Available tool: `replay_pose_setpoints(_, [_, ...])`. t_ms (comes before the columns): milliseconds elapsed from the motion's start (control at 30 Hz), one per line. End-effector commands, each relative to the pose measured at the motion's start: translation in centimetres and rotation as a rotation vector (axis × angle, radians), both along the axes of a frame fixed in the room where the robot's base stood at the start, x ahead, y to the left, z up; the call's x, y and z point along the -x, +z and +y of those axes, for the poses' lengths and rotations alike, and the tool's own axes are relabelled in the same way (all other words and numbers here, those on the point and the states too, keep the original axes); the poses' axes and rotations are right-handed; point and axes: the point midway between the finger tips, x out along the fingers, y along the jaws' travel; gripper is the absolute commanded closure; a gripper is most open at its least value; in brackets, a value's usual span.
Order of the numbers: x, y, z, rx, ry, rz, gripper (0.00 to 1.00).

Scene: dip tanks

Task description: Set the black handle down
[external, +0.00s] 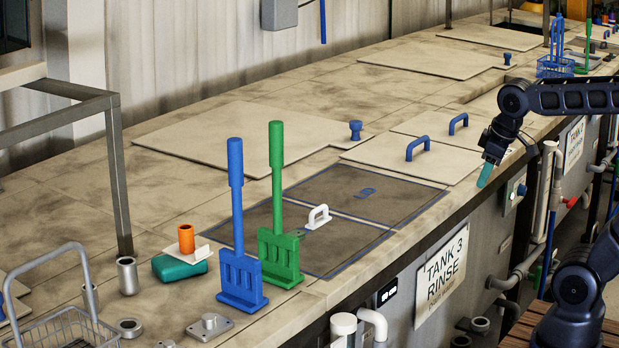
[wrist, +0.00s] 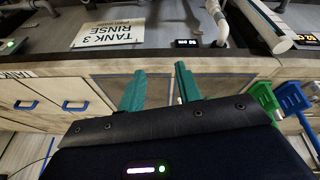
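I see no black handle in either view. A white handle (external: 318,216) stands on the dark blue-edged panels (external: 340,243) of the counter at Tank 3. Two blue handles sit on pale lids: one nearer (external: 418,147) and one farther (external: 458,123). My gripper (external: 485,175) hangs by the counter's front edge, right of the blue handles, with teal fingers pointing down. In the wrist view my gripper (wrist: 160,85) has its two fingers apart with nothing visible between them.
A blue paddle tool (external: 237,225) and a green one (external: 278,215) stand upright left of the dark panels. An orange cup (external: 186,238), a teal block (external: 182,267) and a wire basket (external: 60,325) are at the near left. Pipes (external: 547,190) run along the counter front.

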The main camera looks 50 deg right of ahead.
Motion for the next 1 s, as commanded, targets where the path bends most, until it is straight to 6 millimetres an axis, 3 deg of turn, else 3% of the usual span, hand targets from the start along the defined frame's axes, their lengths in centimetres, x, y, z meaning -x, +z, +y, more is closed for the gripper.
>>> replay_pose_setpoints(100, [2.6, -1.3, -0.3, -0.045, -0.088, -0.035, 0.66])
replay_pose_setpoints(300, [4.6, -2.7, -0.4, -0.09, -0.17, -0.065, 0.66])
replay_pose_setpoints(1000, [4.8, -2.9, -0.4, -0.096, -0.181, -0.068, 0.66])
